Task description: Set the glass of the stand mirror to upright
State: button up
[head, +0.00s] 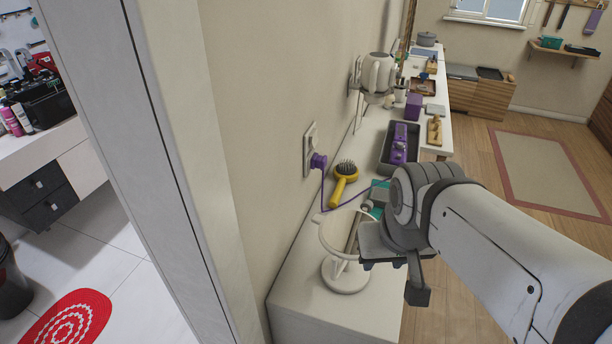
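The white stand mirror (345,282) is on the near end of the white counter in the head view. Its round base sits flat, and a pale curved frame rises above it. Part of the frame is hidden behind my gripper, and I cannot tell the exact tilt of the glass. My gripper (393,280) is just right of the mirror, with its fingers spread apart and nothing seen between them. It overlaps the mirror's right side in the picture; I cannot tell whether they touch.
A yellow hairbrush (343,184) lies behind the mirror. A purple plug (319,160) sits in the wall socket, its cord running over the counter (300,290). A dark tray (385,158) with a purple item stands farther back. The wall is close on the left; open floor lies right.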

aim_at(338, 231)
jog(key=u, duration=1.15)
jog(key=k, duration=1.1)
jog(key=z, duration=1.1)
jog(key=i, duration=1.05)
jog(key=z, duration=0.05)
